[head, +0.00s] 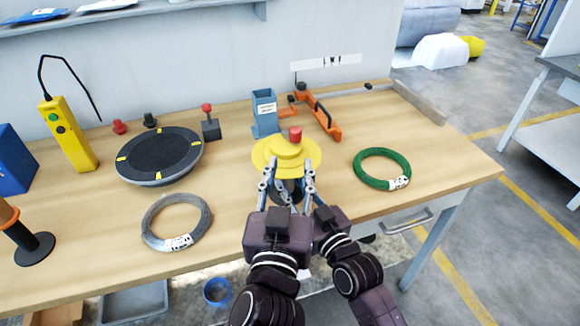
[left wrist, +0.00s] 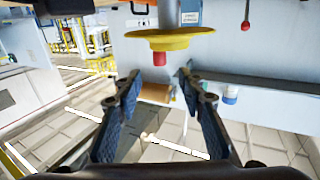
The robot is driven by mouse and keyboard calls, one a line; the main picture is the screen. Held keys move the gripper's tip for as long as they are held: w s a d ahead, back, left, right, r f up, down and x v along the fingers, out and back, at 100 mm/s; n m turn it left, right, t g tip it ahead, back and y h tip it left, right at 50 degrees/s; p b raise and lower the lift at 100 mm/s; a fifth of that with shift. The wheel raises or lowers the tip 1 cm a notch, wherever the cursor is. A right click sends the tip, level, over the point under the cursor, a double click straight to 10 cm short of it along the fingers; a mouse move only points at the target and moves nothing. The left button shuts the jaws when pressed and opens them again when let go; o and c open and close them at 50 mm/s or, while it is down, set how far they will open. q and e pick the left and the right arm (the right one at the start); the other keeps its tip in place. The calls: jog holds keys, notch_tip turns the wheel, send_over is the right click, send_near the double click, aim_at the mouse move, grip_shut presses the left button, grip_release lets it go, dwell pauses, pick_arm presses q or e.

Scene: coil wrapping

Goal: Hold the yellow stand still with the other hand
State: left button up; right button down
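The yellow stand (head: 262,153) is a round stepped yellow piece with a red knob (head: 295,134) on top, near the middle of the table. In the left wrist view the yellow stand (left wrist: 175,42) appears upside down, its red knob pointing down. My left gripper (head: 283,172) is at the stand's near side. In the left wrist view its fingers (left wrist: 160,78) are spread with nothing between them, facing the stand. My right gripper (head: 311,180) is close beside it on the right, its fingers overlapping the left ones; its opening and any contact with the stand are unclear.
A grey wire coil (head: 160,222) lies left and a green coil (head: 372,180) right. A black turntable (head: 150,155), yellow pendant (head: 68,135), blue-grey holder (head: 264,112) and orange tool (head: 322,115) stand around. The wooden table (head: 235,215) is clear between the coils and grippers.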

pick_arm(q)
jog(key=w+a+r+t+h, duration=0.3)
jog(key=w+r+t, duration=0.2)
jog(key=w+r, duration=0.7)
jog(key=w+d+f+m+g+h, duration=0.25)
jog(key=d+m+g+h, duration=0.25)
jog(key=m+g+h, duration=0.65)
jog(key=a+m+g+h, duration=0.2)
jog(key=a+m+g, duration=0.25)
jog(key=a, duration=0.35)
jog(key=n+g+y, duration=0.1)
jog(key=g, duration=0.2)
send_near(296, 129)
jog(key=x, duration=1)
jog(key=shift+f, duration=0.25)
